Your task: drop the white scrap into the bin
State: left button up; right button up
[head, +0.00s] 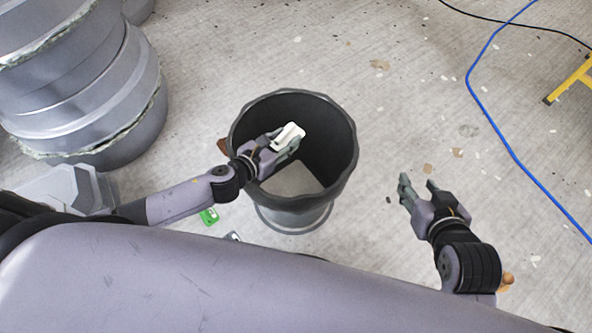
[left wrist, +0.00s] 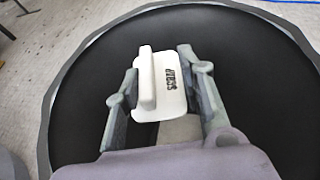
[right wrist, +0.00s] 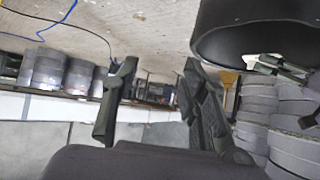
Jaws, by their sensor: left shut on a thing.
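The white scrap (head: 288,136) is held in my left gripper (head: 283,143) over the opening of the black bin (head: 340,150). In the left wrist view the scrap (left wrist: 172,88) has a raised ridge and the lettering "SCRAP", and sits between the two fingers of my left gripper (left wrist: 160,92). The bin's dark inside and rim (left wrist: 48,85) surround it there. My right gripper (head: 418,187) is to the right of the bin, empty, with its fingers apart. The right wrist view also shows its fingers (right wrist: 155,95) spread with nothing between them.
Large grey moulds (head: 120,95) stand stacked at the upper left. A blue cable (head: 490,120) crosses the floor at the right, near a yellow frame (head: 575,78). A green item (head: 209,216) lies on the floor left of the bin. Small debris dots the floor.

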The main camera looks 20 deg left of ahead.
pick_arm(q)
jog(key=shift+f, duration=0.15)
pick_arm(e)
jog(key=shift+w+a+r+t, duration=0.3)
jog(key=shift+w+r+t, duration=0.2)
jog(key=shift+w+r, duration=0.15)
pick_arm(q)
jog(key=o, duration=1)
jog(key=v, duration=1.2)
